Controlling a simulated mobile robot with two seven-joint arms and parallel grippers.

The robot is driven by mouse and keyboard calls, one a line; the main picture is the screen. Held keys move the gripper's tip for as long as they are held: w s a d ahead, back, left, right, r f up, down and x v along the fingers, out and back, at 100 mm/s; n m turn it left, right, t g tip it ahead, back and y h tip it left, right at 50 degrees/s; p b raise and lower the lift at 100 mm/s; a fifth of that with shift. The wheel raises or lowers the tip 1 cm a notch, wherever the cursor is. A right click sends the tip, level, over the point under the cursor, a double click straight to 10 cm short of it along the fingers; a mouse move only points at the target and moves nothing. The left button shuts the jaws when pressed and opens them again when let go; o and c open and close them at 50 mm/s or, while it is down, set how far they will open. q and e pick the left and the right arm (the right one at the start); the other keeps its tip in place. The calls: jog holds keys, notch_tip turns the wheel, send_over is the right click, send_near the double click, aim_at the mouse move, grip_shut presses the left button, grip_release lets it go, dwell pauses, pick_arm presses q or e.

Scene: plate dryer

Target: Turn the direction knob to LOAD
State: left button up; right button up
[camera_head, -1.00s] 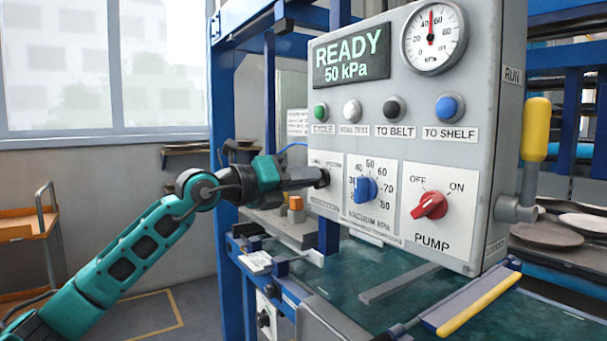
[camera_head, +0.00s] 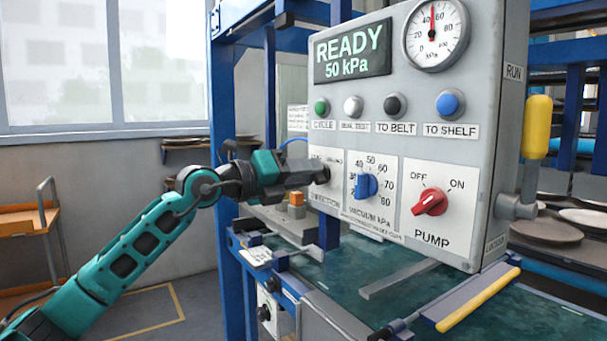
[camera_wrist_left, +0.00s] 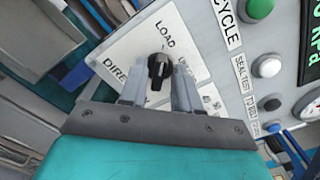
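The direction knob (camera_wrist_left: 159,68) is small and black with a pale pointer mark. In the left wrist view the mark points roughly up toward the LOAD label (camera_wrist_left: 166,34). The UNLOAD label is partly hidden behind a finger. My left gripper (camera_wrist_left: 160,85) is open, with one finger on each side of the knob and pale panel showing between the left finger and the knob. Contact cannot be told. My right gripper is not in view.
Several push buttons sit above, including the green CYCLE button (camera_head: 321,107). The display (camera_head: 352,51) reads READY 50 kPa.

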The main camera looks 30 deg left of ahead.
pick_arm(q)
jog(key=shift+o, duration=0.5)
jog(key=b+v, duration=0.5)
jog(key=v, duration=0.8)
jog(key=shift+f, duration=0.1)
